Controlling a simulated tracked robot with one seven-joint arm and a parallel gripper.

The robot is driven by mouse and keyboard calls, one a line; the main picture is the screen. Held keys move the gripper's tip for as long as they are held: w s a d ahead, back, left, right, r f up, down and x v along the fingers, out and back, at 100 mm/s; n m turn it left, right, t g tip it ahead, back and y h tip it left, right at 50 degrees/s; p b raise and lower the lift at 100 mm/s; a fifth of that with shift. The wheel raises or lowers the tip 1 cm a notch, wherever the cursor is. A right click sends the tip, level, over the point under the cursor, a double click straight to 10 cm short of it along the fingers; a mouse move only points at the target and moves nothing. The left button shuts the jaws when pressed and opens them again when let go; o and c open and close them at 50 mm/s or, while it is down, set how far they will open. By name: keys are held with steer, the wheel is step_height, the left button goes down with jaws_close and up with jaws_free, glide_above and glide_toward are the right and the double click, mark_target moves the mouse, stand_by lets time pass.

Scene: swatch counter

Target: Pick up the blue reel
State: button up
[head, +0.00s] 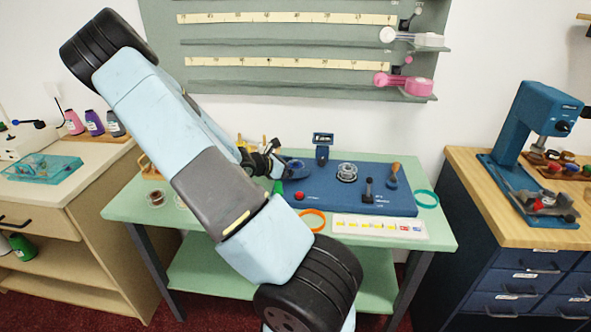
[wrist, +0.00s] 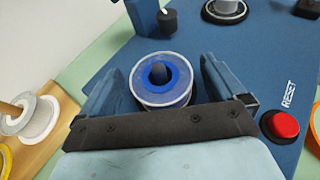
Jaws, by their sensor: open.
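The blue reel (wrist: 143,97) has a pale clear rim and a blue hub with a dark post in its centre. In the wrist view it stands on the blue panel (wrist: 115,62), between the two blue fingers of my gripper (wrist: 160,66). The fingers are open, one on each side, with a visible gap to the reel on both sides. In the head view my gripper (head: 278,166) is low over the left end of the blue panel (head: 335,198). The reel cannot be made out clearly there behind my gripper.
A red reset button (wrist: 281,125) is right of my gripper. A white reel (wrist: 42,118) lies on a wooden board at left. The panel also bears a lever (head: 368,190) and a round fitting (head: 347,173). An orange ring (head: 323,220) and a label strip (head: 380,228) lie in front.

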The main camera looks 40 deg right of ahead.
steer(key=shift+s+d+f, duration=0.1)
steer(key=shift+d+f, duration=0.05)
steer(key=shift+d, duration=0.25)
steer(key=shift+c, duration=0.5)
steer(key=c, duration=0.9)
steer(key=shift+c, duration=0.2)
